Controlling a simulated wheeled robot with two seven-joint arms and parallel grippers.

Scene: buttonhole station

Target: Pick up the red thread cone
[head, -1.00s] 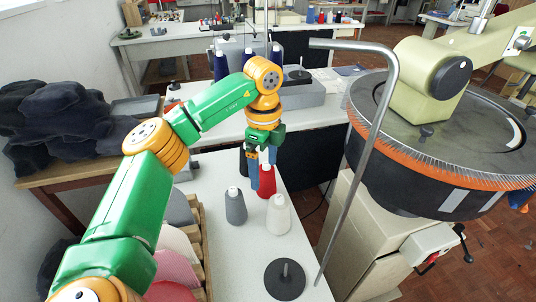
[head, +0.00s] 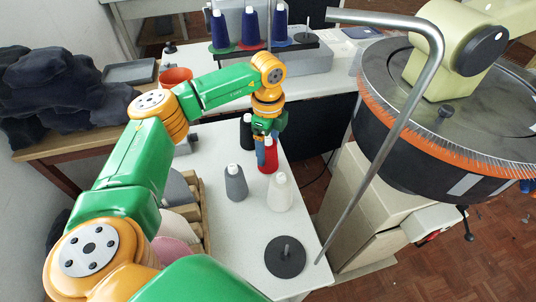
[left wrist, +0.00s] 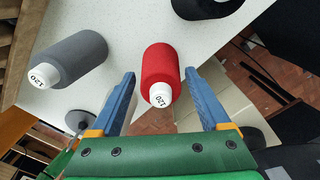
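The red thread cone (head: 268,158) stands on the white table among other cones. In the left wrist view the red cone (left wrist: 162,72) lies between the two blue fingers, with its white labelled tip towards the camera. My left gripper (head: 266,150) is right at the cone in the head view and hides part of it. In the left wrist view my left gripper (left wrist: 160,76) is open, with a gap between each finger and the cone. My right gripper is in neither view.
A grey cone (head: 236,183) and a white cone (head: 280,193) stand close in front of the red one, a black cone (head: 246,132) behind it. A black disc with a pin (head: 285,260) lies nearer. A bent metal rod (head: 385,140) and a round needle machine (head: 440,130) stand right.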

